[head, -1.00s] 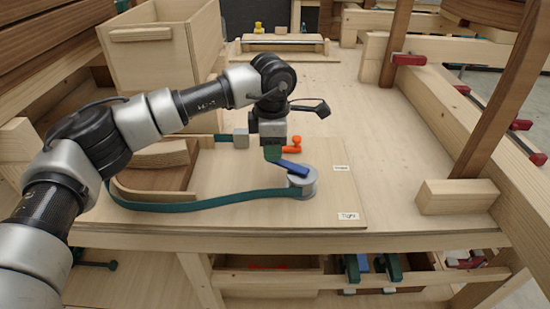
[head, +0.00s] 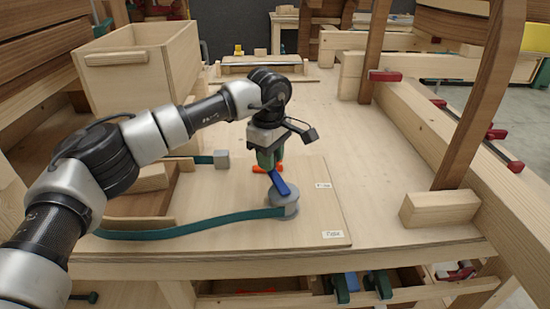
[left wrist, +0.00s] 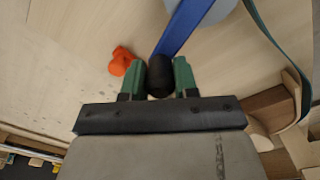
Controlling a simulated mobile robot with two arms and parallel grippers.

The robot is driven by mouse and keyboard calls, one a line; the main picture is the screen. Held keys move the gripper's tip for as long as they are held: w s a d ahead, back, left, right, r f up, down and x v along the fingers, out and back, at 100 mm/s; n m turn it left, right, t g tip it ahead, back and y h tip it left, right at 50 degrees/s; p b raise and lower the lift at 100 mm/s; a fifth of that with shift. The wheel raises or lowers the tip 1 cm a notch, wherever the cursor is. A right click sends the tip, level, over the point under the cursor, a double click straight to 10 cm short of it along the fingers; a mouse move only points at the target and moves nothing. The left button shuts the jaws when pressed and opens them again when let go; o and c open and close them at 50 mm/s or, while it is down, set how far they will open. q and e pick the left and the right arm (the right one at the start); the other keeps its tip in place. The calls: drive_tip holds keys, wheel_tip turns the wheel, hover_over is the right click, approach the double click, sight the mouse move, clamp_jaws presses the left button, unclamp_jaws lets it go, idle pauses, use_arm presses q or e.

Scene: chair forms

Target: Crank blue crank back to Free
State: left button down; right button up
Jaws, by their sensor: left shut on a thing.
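The blue crank (head: 280,184) is a blue arm on a grey round drum (head: 287,209) on the wooden board. A green strap (head: 190,229) runs left from the drum. In the left wrist view the blue crank (left wrist: 185,25) ends in a black knob (left wrist: 160,77). My left gripper (head: 267,167) is shut on this knob, one green finger on each side. In the head view the arm points up and left from the drum. The Tight label (head: 333,234) is on the board's near right corner. A smaller label (head: 323,185) behind it is unreadable. My right gripper is out of view.
An orange piece (left wrist: 121,60) lies close beside the left gripper. A wooden box (head: 140,72) is at the back left, and a loose wood block (head: 440,209) is at the right.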

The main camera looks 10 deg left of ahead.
use_arm(q)
drive_tip(key=shift+w+d+r, duration=0.1)
drive_tip(key=shift+r, duration=0.05)
idle(0.3)
drive_tip(key=c, duration=0.8)
unclamp_jaws()
drive_tip(key=shift+c, duration=0.2)
wheel_tip(320, 180, up, 11)
drive_tip(key=shift+f+b, duration=0.15)
drive_tip(key=shift+b, duration=0.2)
